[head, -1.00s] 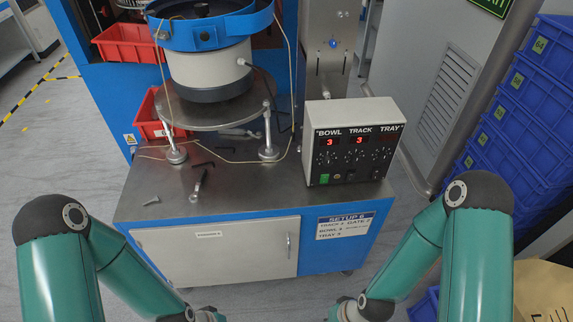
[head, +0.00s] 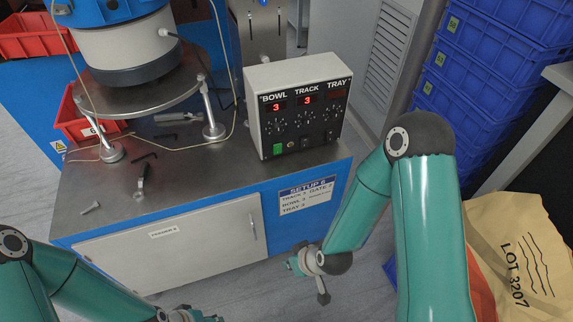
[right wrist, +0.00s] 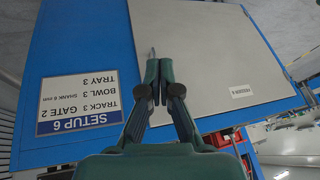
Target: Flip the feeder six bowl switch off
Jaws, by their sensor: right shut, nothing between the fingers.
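The control box (head: 256,95) stands at the right end of the feeder bench, its dark panel marked BOWL, TRACK and TRAY. The BOWL and TRACK displays show a red 3; the TRAY display is dark. The bowl switch (head: 278,149), under the BOWL column, looks green and lit. Dark switches sit under TRACK and TRAY. My right gripper (head: 323,296) is low in front of the bench, below and apart from the box. In the right wrist view its fingers (right wrist: 159,64) are shut and empty, before the cabinet front. My left gripper (head: 190,316) is cut off at the bottom edge.
The bowl feeder (head: 125,45) stands on a round plate on the bench (head: 190,190). A setup label (head: 307,195) is on the bench front. Loose tools lie left of the box. Blue crates (head: 490,85) and a paper bag (head: 515,250) are at right.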

